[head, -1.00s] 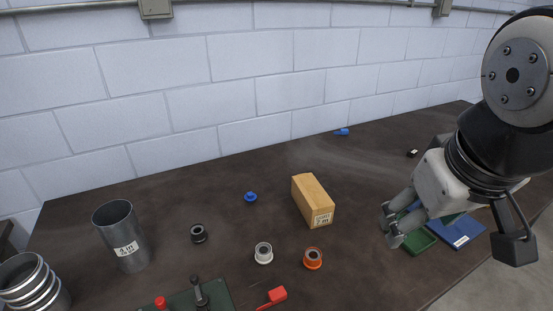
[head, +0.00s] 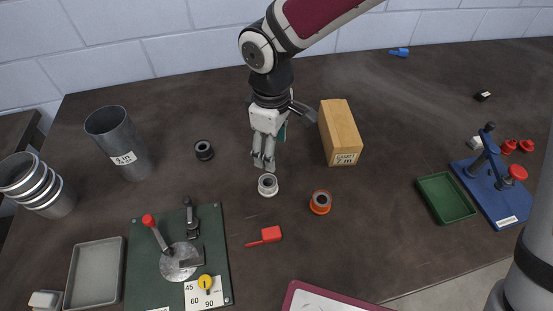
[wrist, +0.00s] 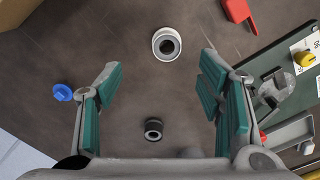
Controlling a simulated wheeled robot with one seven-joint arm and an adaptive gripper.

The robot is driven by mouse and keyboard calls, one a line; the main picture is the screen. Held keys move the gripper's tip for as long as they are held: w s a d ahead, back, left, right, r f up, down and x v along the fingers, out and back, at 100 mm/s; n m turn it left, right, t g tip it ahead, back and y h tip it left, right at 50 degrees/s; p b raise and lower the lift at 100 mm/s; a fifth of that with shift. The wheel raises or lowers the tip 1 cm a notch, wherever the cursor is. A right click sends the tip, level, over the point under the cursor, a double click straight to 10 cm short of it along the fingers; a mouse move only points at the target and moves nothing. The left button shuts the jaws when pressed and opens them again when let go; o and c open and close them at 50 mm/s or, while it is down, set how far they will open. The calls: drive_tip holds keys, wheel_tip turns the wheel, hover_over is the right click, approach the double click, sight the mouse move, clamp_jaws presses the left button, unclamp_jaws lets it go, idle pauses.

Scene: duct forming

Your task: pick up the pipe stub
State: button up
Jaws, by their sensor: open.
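The thing most like a pipe stub is an upright, open grey tube (head: 119,146) with a "4 IN" label, at the left of the bench in the head view. My gripper (head: 264,168) is open and empty, pointing down near the middle of the bench, well to the right of the tube. A small white ring-shaped roll (head: 268,191) lies just in front of its fingertips in the head view. In the wrist view, the open fingers (wrist: 160,78) frame the white roll (wrist: 157,52) and a black roll (wrist: 153,136), touching neither. The tube is not clearly visible there.
An orange roll (head: 320,209) and a red tool (head: 268,235) lie in front.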

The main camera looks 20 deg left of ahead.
hover_over(268, 182)
wheel_tip(268, 182, down, 9)
drive_tip(key=shift+r, duration=0.2)
drive_tip(key=shift+a+f+p, duration=0.1)
drive_tip(key=shift+f+p, duration=0.65)
drive_tip(key=shift+f, duration=2.35)
drive_tip(key=shift+c, duration=0.5)
drive_tip(key=c, duration=1.1)
